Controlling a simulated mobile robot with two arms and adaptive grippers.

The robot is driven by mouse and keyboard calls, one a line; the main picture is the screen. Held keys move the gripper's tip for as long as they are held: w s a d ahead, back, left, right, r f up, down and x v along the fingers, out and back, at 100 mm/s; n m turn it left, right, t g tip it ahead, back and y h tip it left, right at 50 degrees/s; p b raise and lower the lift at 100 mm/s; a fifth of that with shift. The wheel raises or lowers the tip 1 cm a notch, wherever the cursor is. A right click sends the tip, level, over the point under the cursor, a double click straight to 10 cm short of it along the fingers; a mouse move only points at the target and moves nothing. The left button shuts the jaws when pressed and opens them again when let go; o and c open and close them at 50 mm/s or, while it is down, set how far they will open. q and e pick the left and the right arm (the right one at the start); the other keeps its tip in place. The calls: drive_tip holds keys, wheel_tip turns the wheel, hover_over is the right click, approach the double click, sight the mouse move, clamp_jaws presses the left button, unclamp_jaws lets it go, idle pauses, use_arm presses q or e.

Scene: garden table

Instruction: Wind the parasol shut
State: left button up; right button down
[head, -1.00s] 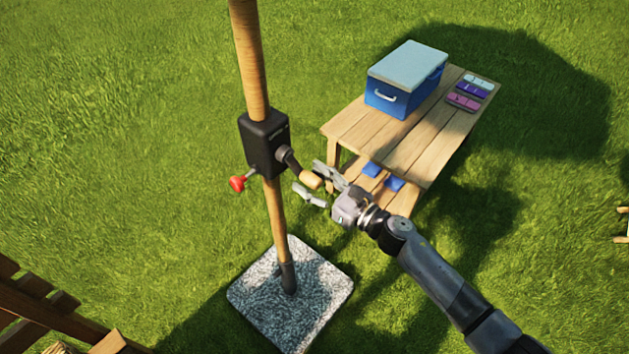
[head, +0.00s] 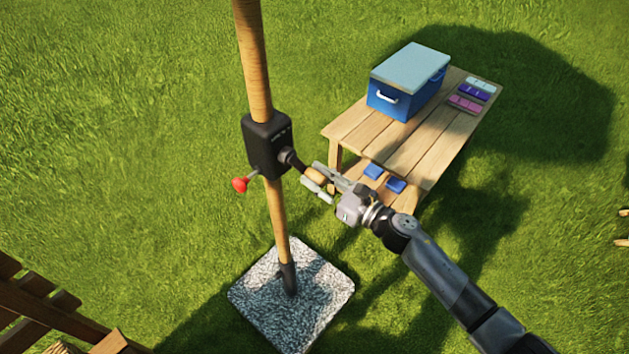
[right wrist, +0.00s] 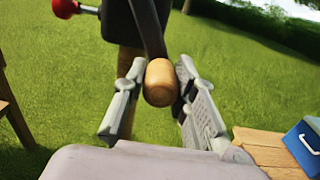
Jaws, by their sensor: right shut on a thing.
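The parasol's wooden pole (head: 256,65) stands upright in a speckled stone base (head: 255,315). A black crank housing (head: 265,143) is fixed on the pole, with a red knob (head: 240,185) at its lower left. A dark crank arm (head: 292,159) comes out of its right side and ends in a wooden handle (head: 316,174). My right gripper (head: 322,182) is at this handle, shut on it. In the right wrist view the wooden handle (right wrist: 160,82) sits between the two fingers. The canopy is out of view. My left gripper is not in view.
A wooden table (head: 400,150) stands at the right, with a blue cooler (head: 395,102) and several small coloured boxes (head: 466,104) on it. Brown wooden slats (head: 38,315) fill the lower left corner. Open grass lies left of the pole.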

drive_tip(key=w+d+r+p, duration=0.1)
drive_tip(key=w+r+p, duration=0.15)
drive_tip(key=r, duration=0.25)
drive_tip(key=w+d+r+p, duration=0.1)
drive_tip(key=d+r+p, duration=0.15)
drive_tip(key=r, duration=0.25)
drive_tip(key=s+a+r+p, duration=0.5)
drive_tip(key=s+a+p, duration=0.3)
drive_tip(key=s+p, duration=0.15)
drive_tip(key=s+a+f+b, duration=0.3)
drive_tip(key=s+f+b, duration=0.1)
drive_tip(key=f+b, duration=0.6)
drive_tip(key=w+d+f+b, duration=0.2)
drive_tip(key=w+b, duration=0.1)
drive_tip(key=w+d+f+b, duration=0.2)
drive_tip(key=w+b, duration=0.1)
drive_tip(key=w+d+f+b, duration=0.1)
drive_tip(key=w+d+b, duration=0.1)
drive_tip(key=b, duration=0.1)
drive_tip(key=shift+w+d+f, duration=0.35)
drive_tip(key=shift+w+f, duration=0.05)
drive_tip(key=shift+w+d+r, duration=0.15)
drive_tip(key=shift+w, duration=0.1)
idle(0.3)
